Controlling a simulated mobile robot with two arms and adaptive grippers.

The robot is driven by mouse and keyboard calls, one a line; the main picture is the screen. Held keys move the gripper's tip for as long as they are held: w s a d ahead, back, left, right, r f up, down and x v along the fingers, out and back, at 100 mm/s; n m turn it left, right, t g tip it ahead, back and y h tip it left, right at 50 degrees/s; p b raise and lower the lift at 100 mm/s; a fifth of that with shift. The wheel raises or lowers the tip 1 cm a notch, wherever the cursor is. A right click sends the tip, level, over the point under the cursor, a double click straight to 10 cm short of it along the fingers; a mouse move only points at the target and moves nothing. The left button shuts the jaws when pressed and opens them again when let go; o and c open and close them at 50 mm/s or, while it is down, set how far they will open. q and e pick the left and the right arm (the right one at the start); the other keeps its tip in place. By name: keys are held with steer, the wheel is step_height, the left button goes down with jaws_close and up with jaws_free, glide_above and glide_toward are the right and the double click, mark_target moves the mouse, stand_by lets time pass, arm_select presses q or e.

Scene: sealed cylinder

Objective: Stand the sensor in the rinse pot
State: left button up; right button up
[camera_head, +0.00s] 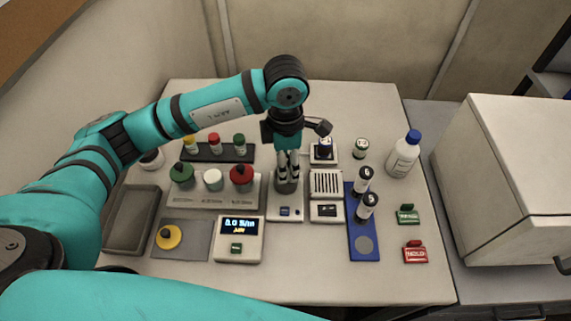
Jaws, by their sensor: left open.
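My left gripper (287,170) points down with its fingers open, over a grey round pot (286,187) on a small white unit (285,211). The fingertips are at or just above the pot's top; the small gap is hard to judge. I cannot make out the sensor for certain; the fingers cover part of the pot and its opening. I cannot tell whether this pot is the rinse pot. A white meter (239,250) with a lit display stands in front, left of the middle. My right gripper is not in view.
Left are a bottle rack (209,157), a tray of capped jars (213,196), an empty grey tray (133,232) and a yellow knob (168,237). Right are a blue holder (364,259) with black-topped vials, a blue-capped bottle (404,155), and green and red blocks. A white box (510,170) stands far right.

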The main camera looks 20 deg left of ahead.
arm_select(q)
step_height(320, 180, up, 10)
steer(key=shift+f+b, duration=0.15)
steer(key=shift+b, duration=1)
steer(key=shift+r, duration=0.45)
steer(key=shift+s+f, duration=0.1)
